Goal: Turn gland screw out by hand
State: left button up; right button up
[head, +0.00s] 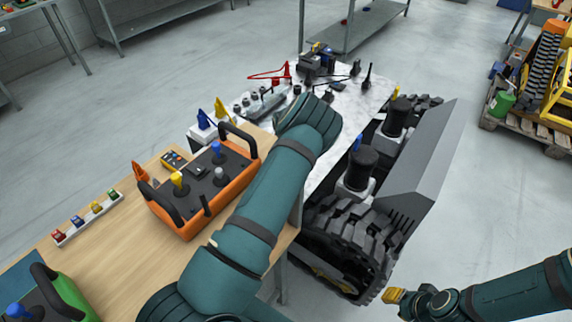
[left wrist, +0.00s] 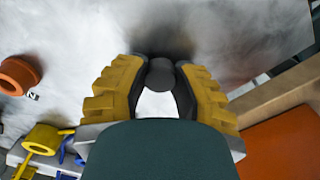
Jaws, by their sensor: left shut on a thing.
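In the left wrist view my left gripper (left wrist: 160,80) has its two yellow-padded fingers closed on a dark grey round-ended piece (left wrist: 160,72). It may be the gland screw, but I cannot tell for sure. A pale marbled surface lies behind it. In the head view my left forearm reaches over the bench and hides its own gripper and the piece. My right gripper (head: 394,296) shows yellow tips low at the right, beside the tracked carrier (head: 345,235) and away from the bench. I cannot make out its opening.
An orange control box (head: 190,215) with joysticks stands on the wooden bench top (head: 110,245), left of my left arm. A loaded pallet (head: 530,132) stands at right. Open floor lies between.

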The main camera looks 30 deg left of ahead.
pick_arm(q)
jog(key=n, duration=0.8)
jog(key=shift+n, duration=0.3)
jog(key=shift+n, duration=0.6)
jog(key=n, duration=0.4)
jog(key=shift+n, duration=0.4)
jog(key=n, duration=0.3)
jog(key=shift+n, duration=0.4)
jog(key=o, duration=1)
